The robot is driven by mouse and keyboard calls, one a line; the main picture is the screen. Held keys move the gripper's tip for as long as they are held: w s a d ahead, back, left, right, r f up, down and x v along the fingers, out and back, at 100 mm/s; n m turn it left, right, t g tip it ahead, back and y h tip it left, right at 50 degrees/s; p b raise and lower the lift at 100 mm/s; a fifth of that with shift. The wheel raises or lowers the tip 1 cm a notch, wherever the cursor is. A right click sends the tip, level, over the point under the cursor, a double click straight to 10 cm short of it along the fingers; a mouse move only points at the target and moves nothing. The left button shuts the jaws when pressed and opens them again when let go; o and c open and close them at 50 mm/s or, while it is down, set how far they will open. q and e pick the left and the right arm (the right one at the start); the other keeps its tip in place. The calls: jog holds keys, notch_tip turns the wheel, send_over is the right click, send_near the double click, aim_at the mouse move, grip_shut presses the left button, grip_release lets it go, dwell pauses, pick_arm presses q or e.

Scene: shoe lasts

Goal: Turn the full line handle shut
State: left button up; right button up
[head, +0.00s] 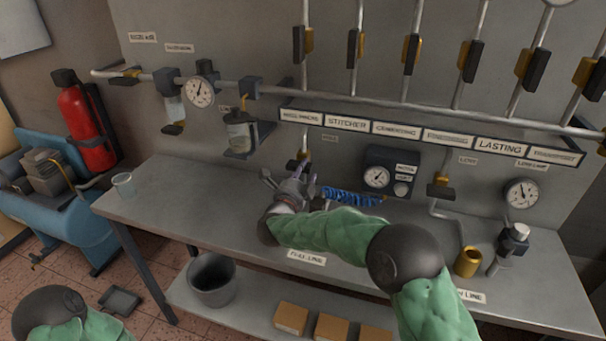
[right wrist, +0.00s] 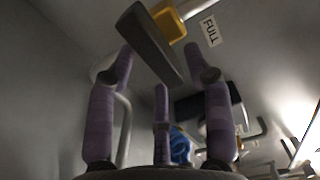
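The full line valve has a dark bar handle (right wrist: 150,45) on a yellow body (right wrist: 170,20), beside a wall label reading FULL (right wrist: 209,29). The bar slants from upper left to lower right in the right wrist view. In the head view the valve's yellow body (head: 304,156) shows just above my right gripper (head: 290,182). My right gripper (right wrist: 160,60) is open, its purple-padded fingers spread to either side of the bar. I cannot tell whether any finger touches it. My left gripper is out of view; only part of that arm shows at lower left.
A blue coiled hose (head: 350,196) and a gauge box (head: 391,172) are right of the gripper.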

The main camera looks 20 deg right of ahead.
jog(key=shift+r, duration=0.1)
jog(key=v, duration=1.2)
